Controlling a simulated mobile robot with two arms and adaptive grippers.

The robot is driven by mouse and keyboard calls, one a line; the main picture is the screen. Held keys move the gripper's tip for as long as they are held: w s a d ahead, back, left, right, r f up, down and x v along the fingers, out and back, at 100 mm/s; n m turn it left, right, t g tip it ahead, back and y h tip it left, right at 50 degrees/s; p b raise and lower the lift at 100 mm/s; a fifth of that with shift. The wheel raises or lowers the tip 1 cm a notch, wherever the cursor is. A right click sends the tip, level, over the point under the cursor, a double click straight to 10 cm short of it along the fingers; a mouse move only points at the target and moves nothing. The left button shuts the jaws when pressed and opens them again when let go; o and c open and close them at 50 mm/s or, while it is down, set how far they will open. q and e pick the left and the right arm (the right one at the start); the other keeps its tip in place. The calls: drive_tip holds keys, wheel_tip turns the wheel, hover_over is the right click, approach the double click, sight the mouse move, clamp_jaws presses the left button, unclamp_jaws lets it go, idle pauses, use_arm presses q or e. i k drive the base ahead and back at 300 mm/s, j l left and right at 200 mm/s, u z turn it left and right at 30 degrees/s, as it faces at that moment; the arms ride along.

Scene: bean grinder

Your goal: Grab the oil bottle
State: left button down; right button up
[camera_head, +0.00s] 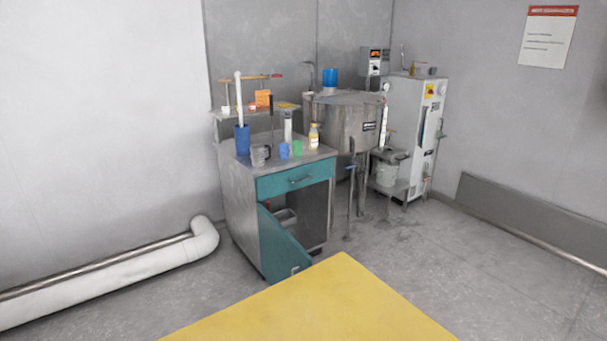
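Neither of my grippers shows in the head view. Nothing is touching the bottle.
The counter (240,200) has a teal drawer (290,180) and an open teal door (283,245) below. Blue and green cups (297,147), a grey mug (260,156) and a blue container (242,139) stand left of the bottle. A steel tank (345,115) stands behind right. Floor at right is clear.

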sight(313, 137)
drive_tip(key=l, duration=1.6)
drive_tip(key=i+l, duration=0.15)
drive_tip(key=l, duration=0.25)
drive_tip(key=i+l, duration=0.15)
drive_tip(key=l, duration=0.2)
drive_tip(key=i+l+u, duration=0.1)
drive_tip(key=l, duration=0.3)
drive_tip(key=i+l, duration=0.2)
drive_tip(key=l, duration=0.2)
drive_tip(key=i+l, duration=0.15)
drive_tip(key=l, duration=0.25)
drive_tip(key=i+l+u, duration=0.1)
drive_tip(key=l, duration=0.3)
drive_tip(key=i+l, duration=0.35)
drive_tip(key=i, duration=0.2)
drive_tip(key=i+l+u, duration=0.1)
drive_tip(key=i+l, duration=0.2)
drive_tip(key=i, duration=0.2)
